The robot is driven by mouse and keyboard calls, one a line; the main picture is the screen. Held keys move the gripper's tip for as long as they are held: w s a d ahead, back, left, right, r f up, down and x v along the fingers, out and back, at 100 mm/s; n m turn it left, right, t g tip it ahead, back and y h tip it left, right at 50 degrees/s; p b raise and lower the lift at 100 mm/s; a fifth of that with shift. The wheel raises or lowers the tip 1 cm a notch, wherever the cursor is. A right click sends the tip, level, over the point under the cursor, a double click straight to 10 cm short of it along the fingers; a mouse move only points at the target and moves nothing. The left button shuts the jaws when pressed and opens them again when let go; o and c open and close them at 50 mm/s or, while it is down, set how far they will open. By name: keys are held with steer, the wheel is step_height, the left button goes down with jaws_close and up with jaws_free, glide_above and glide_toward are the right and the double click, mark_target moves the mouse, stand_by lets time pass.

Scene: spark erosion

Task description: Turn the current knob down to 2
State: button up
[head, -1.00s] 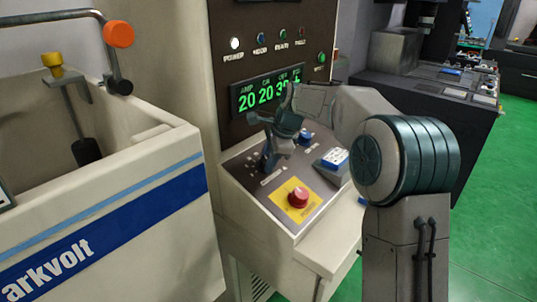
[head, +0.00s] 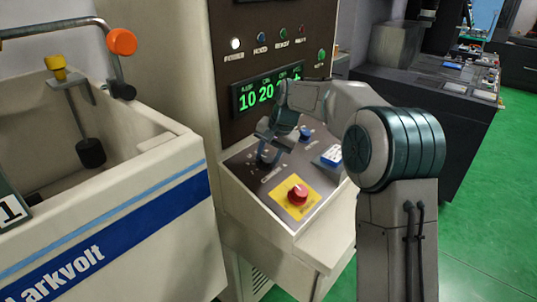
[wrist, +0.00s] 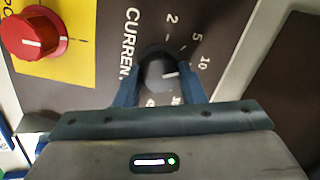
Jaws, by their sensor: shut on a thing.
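The current knob (wrist: 156,72) is a dark round knob with a white pointer line, in the wrist view at the middle. Printed marks 2, 5 and 10 curve around its upper and right side, and the pointer aims towards the 10. The word CURRENT is printed to its left. My gripper (wrist: 160,68) is shut on the knob, one blue finger on each side. In the head view my gripper (head: 266,152) is down on the sloping panel and partly hides the knob. The green display (head: 265,92) reads 10 under AMP, with 20 beside it; its right part is hidden by my arm.
A cream tank (head: 150,210) stands at the left.

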steer(key=n, duration=0.6)
steer(key=shift+r+n, duration=0.1)
steer(key=shift+n, duration=0.2)
steer(key=n, duration=0.5)
steer(key=shift+a+n+h, duration=0.1)
steer(key=shift+n+h, duration=0.3)
steer(key=o, duration=1)
steer(key=v, duration=1.3)
steer(key=shift+s+r, duration=0.2)
steer(key=shift+r, duration=0.2)
